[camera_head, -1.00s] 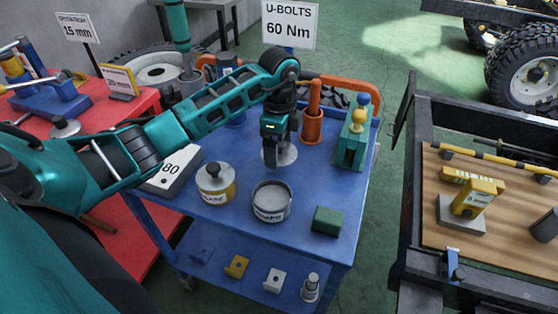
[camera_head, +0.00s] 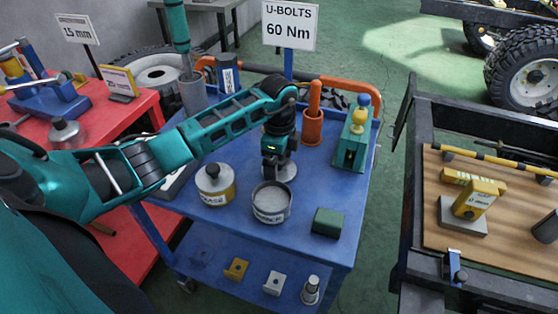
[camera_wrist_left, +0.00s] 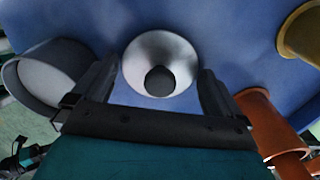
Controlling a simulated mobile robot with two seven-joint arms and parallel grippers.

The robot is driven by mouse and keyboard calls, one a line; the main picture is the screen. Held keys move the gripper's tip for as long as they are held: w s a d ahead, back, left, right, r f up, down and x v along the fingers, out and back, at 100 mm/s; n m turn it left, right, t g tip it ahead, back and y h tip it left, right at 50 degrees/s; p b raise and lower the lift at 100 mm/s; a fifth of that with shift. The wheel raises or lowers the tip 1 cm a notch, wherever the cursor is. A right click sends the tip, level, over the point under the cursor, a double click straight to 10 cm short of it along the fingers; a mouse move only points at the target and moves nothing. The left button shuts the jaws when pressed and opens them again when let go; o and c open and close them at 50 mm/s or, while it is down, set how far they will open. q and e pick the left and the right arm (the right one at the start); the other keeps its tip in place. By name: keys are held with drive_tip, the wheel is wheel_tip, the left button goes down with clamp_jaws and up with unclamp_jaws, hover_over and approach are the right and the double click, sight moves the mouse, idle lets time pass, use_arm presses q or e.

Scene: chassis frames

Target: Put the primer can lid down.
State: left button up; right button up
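A pale round lid (camera_head: 287,172) with a dark knob lies on the blue cart top, just behind the open can, knob up. It also shows in the left wrist view (camera_wrist_left: 160,55). My left gripper (camera_head: 271,172) is low over it, pointing down and hiding part of it in the head view. In the wrist view the two fingers (camera_wrist_left: 160,88) stand wide apart on either side of the lid, clear of its knob. A grey open can (camera_head: 272,204) stands in front of the lid; its label is too small to read surely. My right gripper is not in view.
A green block (camera_head: 328,222) is at front right. An orange holder (camera_head: 312,127) and a green fixture (camera_head: 351,148) stand behind right. The blue cart top (camera_head: 240,222) is clear in front.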

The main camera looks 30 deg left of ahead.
use_arm(q)
wheel_tip(320, 180, up, 12)
drive_tip(key=p, duration=0.1)
drive_tip(key=shift+r, duration=0.2)
idle(0.3)
drive_tip(key=shift+s+f, duration=0.1)
idle(0.4)
